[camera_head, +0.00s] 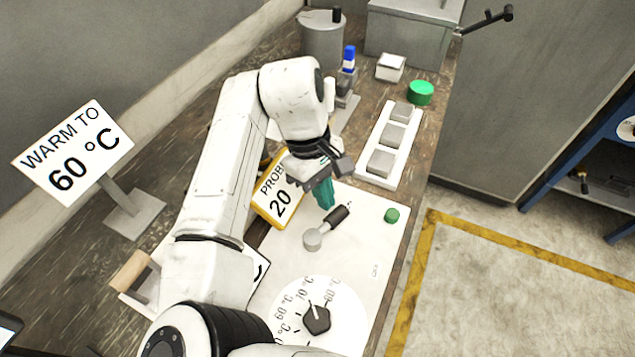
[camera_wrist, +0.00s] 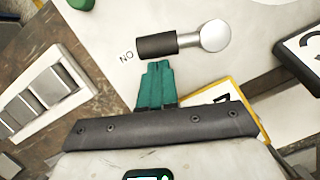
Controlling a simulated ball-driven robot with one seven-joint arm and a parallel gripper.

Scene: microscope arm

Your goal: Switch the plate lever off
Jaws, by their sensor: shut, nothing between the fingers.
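The plate lever (camera_head: 338,216) has a black handle on a round silver pivot. It lies on a white plate (camera_head: 370,240), and its handle points up and to the right. In the wrist view the lever handle (camera_wrist: 157,45) points left at a printed ON mark (camera_wrist: 127,56). Small print (camera_head: 375,270) sits lower right on the plate, too small to read surely. My gripper (camera_head: 327,202) has green fingers, shut and empty, just beside the handle on its upper-left side. It shows in the wrist view (camera_wrist: 156,68) with its tips close below the handle; I cannot tell whether they touch.
A dial (camera_head: 316,318) with temperature marks is at the plate's near end. A green button (camera_head: 391,215) is right of the lever. A yellow-framed probe display (camera_head: 272,205) reads 20, partly hidden. A white tray (camera_head: 389,150) with grey blocks stands behind. A sign (camera_head: 72,158) reads WARM TO 60 °C.

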